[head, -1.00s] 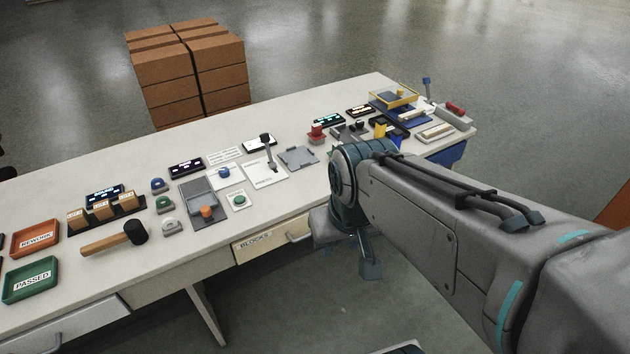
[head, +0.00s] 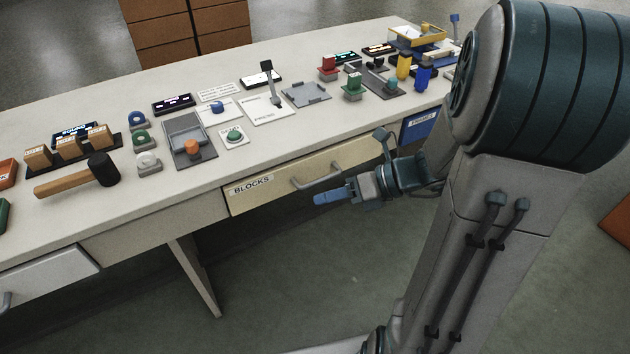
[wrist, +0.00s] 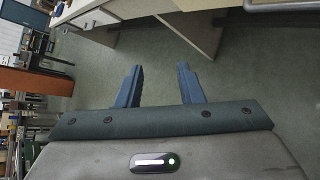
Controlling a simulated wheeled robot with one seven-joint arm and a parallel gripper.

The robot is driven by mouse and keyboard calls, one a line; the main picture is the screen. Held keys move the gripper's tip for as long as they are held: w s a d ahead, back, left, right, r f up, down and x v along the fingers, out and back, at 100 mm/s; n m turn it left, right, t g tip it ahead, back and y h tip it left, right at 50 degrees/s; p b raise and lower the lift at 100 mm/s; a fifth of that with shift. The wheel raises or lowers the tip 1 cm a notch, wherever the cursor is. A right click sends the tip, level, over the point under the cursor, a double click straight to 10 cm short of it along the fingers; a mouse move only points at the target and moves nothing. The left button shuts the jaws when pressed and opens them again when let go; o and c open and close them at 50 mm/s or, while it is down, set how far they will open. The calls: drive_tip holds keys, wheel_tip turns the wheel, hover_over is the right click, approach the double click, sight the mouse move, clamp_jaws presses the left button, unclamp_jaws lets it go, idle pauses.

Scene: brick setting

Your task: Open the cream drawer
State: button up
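The cream drawer (head: 268,192), labelled BLOCKS, is in the bench front in the head view. It looks closed. My gripper (head: 349,167) is just right of the handle and in front of the drawer, apart from the handle as far as I can tell. Its two blue fingers are spread, with nothing between them. In the wrist view my gripper (wrist: 160,67) is also open and empty, with floor beyond the fingers. A grey bar (wrist: 280,7) crosses the top right there; I cannot tell which handle it is.
A blue drawer (head: 418,128) is to the right, and a light grey drawer (head: 45,292) is at the lower left. The bench top (head: 300,130) holds a mallet (head: 80,178), buttons and small fixtures. A bench leg (head: 195,275) stands below left. The floor in front is clear.

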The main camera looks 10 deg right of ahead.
drive_tip(key=w+d+f+m+t+b, duration=0.4)
drive_tip(key=d+f+m, duration=0.1)
drive_tip(key=f+m, duration=0.25)
drive_tip(key=m+t+h+b, duration=0.1)
drive_tip(key=m+t+b, duration=0.25)
drive_tip(key=m, duration=0.55)
approach(323, 181)
drive_tip(key=shift+n+t, duration=0.25)
drive_tip(key=shift+b+x, duration=2.2)
drive_tip(key=shift+x, duration=3.15)
drive_tip(key=shift+s+f, duration=0.1)
drive_tip(key=shift+f, duration=0.1)
clamp_jaws()
